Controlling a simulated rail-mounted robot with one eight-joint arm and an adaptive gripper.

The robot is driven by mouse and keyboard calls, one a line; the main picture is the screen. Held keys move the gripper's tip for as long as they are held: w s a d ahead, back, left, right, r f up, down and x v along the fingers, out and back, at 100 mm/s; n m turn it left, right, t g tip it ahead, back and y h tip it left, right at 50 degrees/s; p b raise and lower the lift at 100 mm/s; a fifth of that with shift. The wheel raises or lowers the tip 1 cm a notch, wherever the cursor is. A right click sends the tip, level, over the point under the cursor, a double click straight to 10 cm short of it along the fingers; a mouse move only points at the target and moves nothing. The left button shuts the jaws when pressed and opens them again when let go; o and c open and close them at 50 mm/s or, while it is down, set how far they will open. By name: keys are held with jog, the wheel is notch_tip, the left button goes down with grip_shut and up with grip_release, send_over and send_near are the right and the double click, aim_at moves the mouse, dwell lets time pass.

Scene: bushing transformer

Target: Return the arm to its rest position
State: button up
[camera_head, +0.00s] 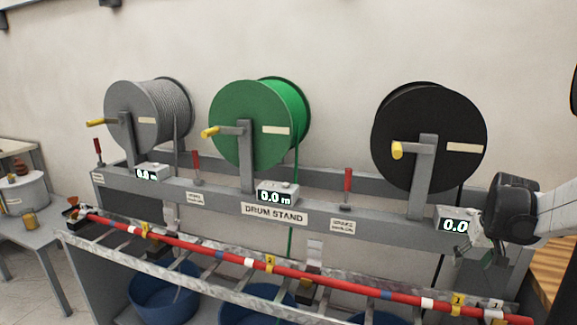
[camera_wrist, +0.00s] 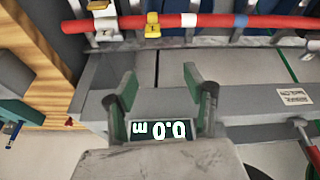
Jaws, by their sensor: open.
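My gripper (camera_head: 477,252) is at the right end of the drum stand in the head view, beside the right-hand length counter (camera_head: 455,225), which reads 0.0. My arm comes in from the right edge. In the wrist view my gripper (camera_wrist: 158,88) has its two fingers apart with nothing held between them. The counter's display (camera_wrist: 158,130) shows upside down at the base of the fingers there. I cannot tell whether the fingers touch the counter.
The drum stand (camera_head: 274,213) carries a grey drum (camera_head: 132,115), a green drum (camera_head: 245,125) and a black drum (camera_head: 420,120). Red levers (camera_head: 347,183) rise from its beam. A red pole (camera_head: 330,281) runs along the front, above blue tubs (camera_head: 160,295). A grey table (camera_head: 25,227) stands left.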

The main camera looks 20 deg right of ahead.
jog(key=w+a+r+n+t, duration=0.1)
jog(key=w+a+r, duration=0.15)
jog(key=a, duration=0.55)
jog(key=w+a+r+n, duration=0.2)
jog(key=w+a, duration=0.1)
jog(key=a, duration=0.5)
jog(key=w+a+r+n+t, duration=0.1)
jog(key=w+a+r, duration=0.15)
jog(key=a, duration=0.55)
jog(key=s+a+f+n+t+y, duration=0.1)
jog(key=s+a, duration=0.4)
jog(key=a, duration=0.5)
jog(key=s+a+f+n+t+y, duration=0.1)
jog(key=s+a, duration=0.4)
jog(key=a, duration=0.6)
jog(key=shift+s+a, duration=0.25)
jog(key=shift+f, duration=0.2)
notch_tip(320, 180, down, 25)
jog(key=b, duration=2.4)
jog(key=shift+r+b, duration=0.15)
jog(key=shift+b, duration=0.2)
jog(key=shift+o, duration=0.2)
